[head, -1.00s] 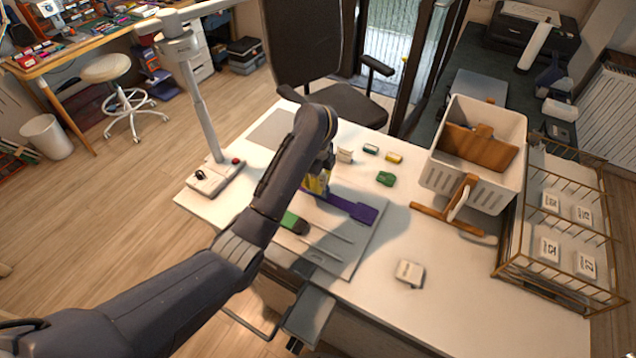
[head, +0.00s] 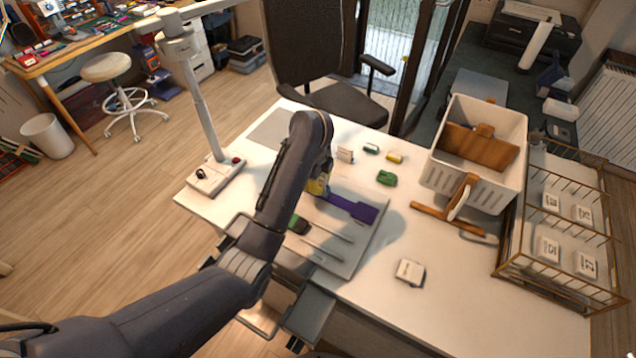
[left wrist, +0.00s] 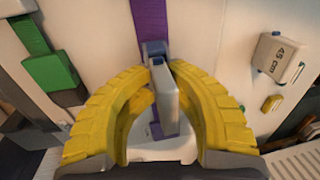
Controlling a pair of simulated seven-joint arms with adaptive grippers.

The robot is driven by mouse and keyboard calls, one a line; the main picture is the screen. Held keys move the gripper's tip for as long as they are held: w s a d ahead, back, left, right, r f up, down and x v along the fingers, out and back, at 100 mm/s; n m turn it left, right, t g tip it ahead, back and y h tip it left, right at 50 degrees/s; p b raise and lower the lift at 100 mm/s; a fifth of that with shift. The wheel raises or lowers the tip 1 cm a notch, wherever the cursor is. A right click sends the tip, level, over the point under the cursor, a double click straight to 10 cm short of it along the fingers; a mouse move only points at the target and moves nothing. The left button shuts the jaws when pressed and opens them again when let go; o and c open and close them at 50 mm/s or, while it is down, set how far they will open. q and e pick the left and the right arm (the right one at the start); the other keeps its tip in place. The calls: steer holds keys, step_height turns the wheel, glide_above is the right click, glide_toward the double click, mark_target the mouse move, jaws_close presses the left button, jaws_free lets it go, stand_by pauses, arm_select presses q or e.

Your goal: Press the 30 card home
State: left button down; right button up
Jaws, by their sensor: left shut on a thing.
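My left gripper (head: 318,186) is over the grey board (head: 345,262) on the white table. In the left wrist view, its yellow fingers (left wrist: 160,110) are closed around a grey upright piece (left wrist: 165,92). A purple strip (left wrist: 150,22) runs under that piece, and its wide end (head: 362,210) shows in the head view. A white card block marked 45 cm (left wrist: 278,57) stands apart from the fingers. Another white block (head: 409,272) lies at the table's front; its marking is too small to read. I cannot tell which thing is the 30 card. My right gripper is not in view.
A wire rack (head: 507,262) with several white blocks stands at the right. Green pieces (head: 386,178) and a yellow piece (head: 394,158) lie behind the board. A lamp base (head: 212,177) stands at the left.

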arm_select(q)
steer(key=shift+s+d+f, duration=0.1)
steer(key=shift+s+f, duration=0.1)
steer(key=shift+f, duration=0.05)
steer(key=shift+f, duration=0.2)
stand_by(0.5)
steer(key=c, duration=1.3)
jaws_free()
steer(key=shift+w+d, duration=0.1)
steer(key=shift+o, duration=0.5)
steer(key=shift+r, duration=0.1)
steer(key=o, duration=0.4)
steer(key=shift+w, duration=0.1)
steer(key=shift+r, duration=0.1)
steer(key=shift+s+a+r, duration=0.15)
steer(key=shift+r, duration=0.85)
steer(key=shift+s+a+r, duration=0.1)
steer(key=shift+r, duration=0.85)
steer(key=shift+s+a+r, duration=0.15)
steer(key=shift+r, duration=0.85)
